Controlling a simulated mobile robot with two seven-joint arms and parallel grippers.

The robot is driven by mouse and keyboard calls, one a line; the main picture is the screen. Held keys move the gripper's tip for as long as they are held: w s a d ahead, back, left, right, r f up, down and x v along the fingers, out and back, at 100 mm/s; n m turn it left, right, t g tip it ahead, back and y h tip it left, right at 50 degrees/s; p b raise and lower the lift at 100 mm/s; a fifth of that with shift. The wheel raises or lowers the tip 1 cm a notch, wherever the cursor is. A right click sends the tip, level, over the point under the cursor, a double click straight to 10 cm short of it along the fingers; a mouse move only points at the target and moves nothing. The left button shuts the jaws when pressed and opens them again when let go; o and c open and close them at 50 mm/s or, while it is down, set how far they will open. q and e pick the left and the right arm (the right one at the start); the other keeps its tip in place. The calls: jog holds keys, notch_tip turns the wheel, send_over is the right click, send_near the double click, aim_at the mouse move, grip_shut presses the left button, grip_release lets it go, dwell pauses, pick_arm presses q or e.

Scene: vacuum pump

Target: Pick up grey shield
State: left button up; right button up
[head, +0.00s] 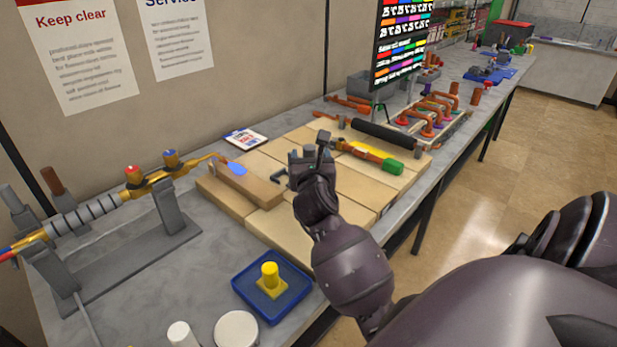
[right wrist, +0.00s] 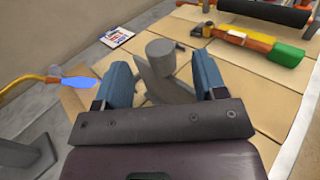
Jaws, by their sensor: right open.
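A grey part (right wrist: 160,86), which looks like the grey shield, shows in the right wrist view as a curved plate with a short round knob on top. It stands on the tan board between the two blue-grey fingers of my right gripper (right wrist: 161,76). The fingers are apart, with visible gaps to the part on both sides. In the head view my right gripper (head: 312,160) is over the middle of the tan boards (head: 335,195) and largely hides the part. My left gripper is not in view.
A yellow, orange and green tool (head: 370,155) and a black roller (head: 385,134) lie beyond the gripper. A wooden block (head: 243,186) is to its left. A blue tray (head: 246,291) with a yellow piece (head: 270,276) is nearer. A grey stand (head: 130,260) holds a brass pipe assembly.

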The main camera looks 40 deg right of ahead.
aim_at(309, 145)
jog(key=shift+x, duration=3.3)
grip_shut()
